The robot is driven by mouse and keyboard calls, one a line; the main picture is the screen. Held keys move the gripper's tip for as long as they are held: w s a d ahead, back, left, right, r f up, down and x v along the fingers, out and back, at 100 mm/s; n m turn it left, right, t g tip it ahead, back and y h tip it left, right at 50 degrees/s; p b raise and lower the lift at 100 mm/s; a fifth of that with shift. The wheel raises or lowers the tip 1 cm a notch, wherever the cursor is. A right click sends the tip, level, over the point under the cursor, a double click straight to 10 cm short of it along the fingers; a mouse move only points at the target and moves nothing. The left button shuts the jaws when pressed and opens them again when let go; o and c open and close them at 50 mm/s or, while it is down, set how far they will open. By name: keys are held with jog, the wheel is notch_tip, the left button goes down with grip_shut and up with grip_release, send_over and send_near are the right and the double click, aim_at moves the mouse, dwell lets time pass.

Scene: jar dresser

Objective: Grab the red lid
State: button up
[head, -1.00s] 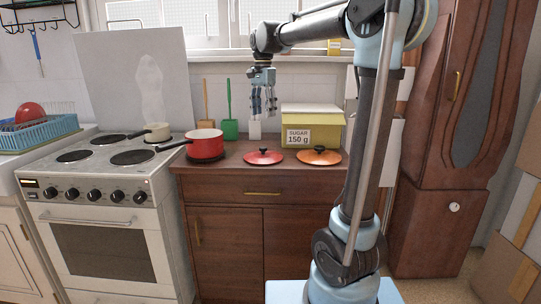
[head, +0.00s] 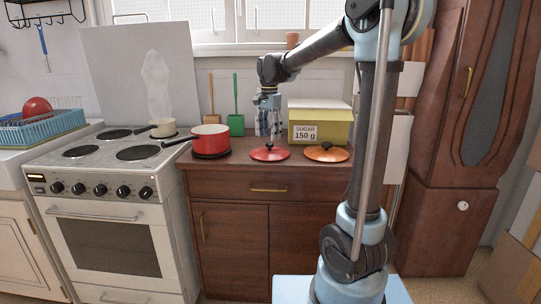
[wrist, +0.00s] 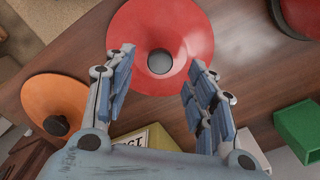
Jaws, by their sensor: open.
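The red lid (head: 269,153) lies flat on the wooden dresser top, between the red pot and the orange lid. It has a dark round knob on top. In the wrist view the red lid (wrist: 185,25) is at the top middle, with its knob just beyond and between the fingers. My gripper (head: 270,133) points down just above the red lid and is open and empty. In the wrist view my gripper (wrist: 155,88) shows its two fingers spread apart, with nothing between them but the dresser top and the lid's near part.
The orange lid (head: 326,152) lies right of the red lid. A yellow sugar box (head: 335,126) stands behind it. The red pot (head: 210,140) sits on the left, with a green brush holder (head: 236,124) behind. The dresser's front edge (head: 230,170) is close to the lids.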

aim_at(270, 143)
jog(key=shift+w+f, duration=0.1)
jog(key=shift+f, duration=2.75)
grip_shut()
